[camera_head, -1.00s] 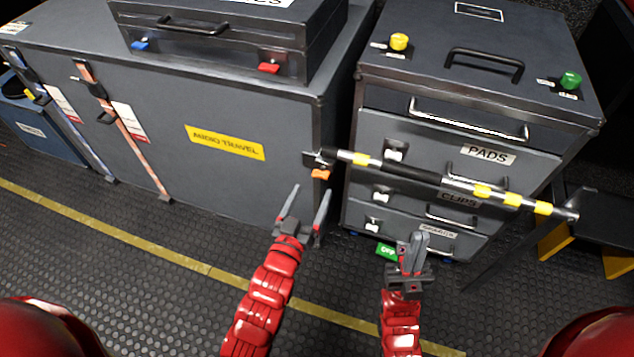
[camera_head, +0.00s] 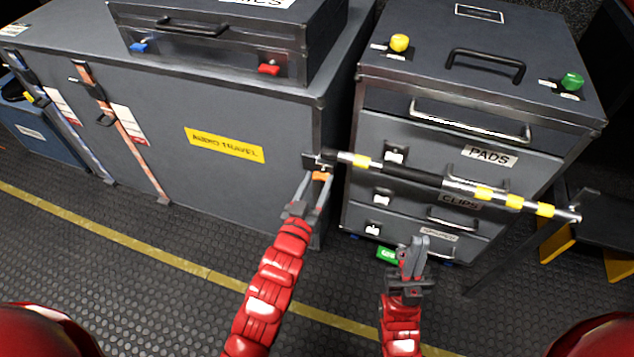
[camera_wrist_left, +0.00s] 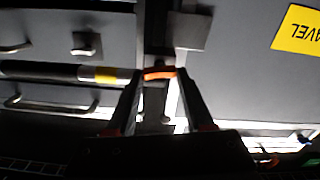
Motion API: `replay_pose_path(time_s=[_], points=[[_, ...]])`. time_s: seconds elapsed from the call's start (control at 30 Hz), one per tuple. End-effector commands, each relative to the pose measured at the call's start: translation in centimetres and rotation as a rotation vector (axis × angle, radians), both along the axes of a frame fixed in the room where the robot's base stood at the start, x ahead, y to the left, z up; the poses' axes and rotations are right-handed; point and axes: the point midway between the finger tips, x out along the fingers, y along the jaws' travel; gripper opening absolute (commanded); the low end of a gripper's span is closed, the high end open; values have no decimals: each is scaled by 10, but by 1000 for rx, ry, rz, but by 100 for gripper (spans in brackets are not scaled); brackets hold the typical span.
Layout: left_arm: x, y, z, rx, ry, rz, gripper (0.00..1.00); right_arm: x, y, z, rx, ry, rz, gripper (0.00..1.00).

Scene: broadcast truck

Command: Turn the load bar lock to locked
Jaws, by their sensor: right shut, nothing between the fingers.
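The load bar (camera_head: 410,174), black and silver with yellow bands, runs across the front of the drawer cabinet. Its left end has a dark bracket at the edge of the big case. The orange lock lever (camera_head: 319,176) sits just below that end. My left gripper (camera_head: 318,184) is open, its fingers on either side of the orange lever. In the left wrist view the orange lever (camera_wrist_left: 158,74) lies between the fingertips; contact cannot be told. My right gripper (camera_head: 417,243) is shut and empty, low in front of the cabinet's bottom drawer.
The drawer cabinet (camera_head: 385,135) has drawers labelled PADS and CLIPS, with yellow and green knobs on top. The big grey case (camera_head: 225,185) with a yellow label stands left of it. A green tag (camera_head: 387,254) is near the cabinet's foot.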

Motion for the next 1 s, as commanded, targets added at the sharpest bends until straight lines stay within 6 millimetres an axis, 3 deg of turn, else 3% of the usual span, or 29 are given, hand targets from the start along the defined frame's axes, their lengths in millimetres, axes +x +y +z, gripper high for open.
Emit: replay_pose_path(time_s=[0.03,0.17,0.47,0.7,0.73,0.87,1.0], points=[[0,0,0,0,0,0,23,0,0,0,0,0,0,0],[0,0,0,0,0,0,0,0,0,0,0,0,0,0],[0,-1,1,187,-61,-1,0,0,0,14,0,0,0,0],[0,-1,0,194,-64,0,0,0,0,12,0,0,0,0],[0,-1,0,194,-64,0,56,0,0,12,0,0,0,0],[0,-1,0,193,-64,0,79,0,0,12,0,0,0,0],[0,-1,0,192,-63,0,82,0,0,12,0,0,0,0]])
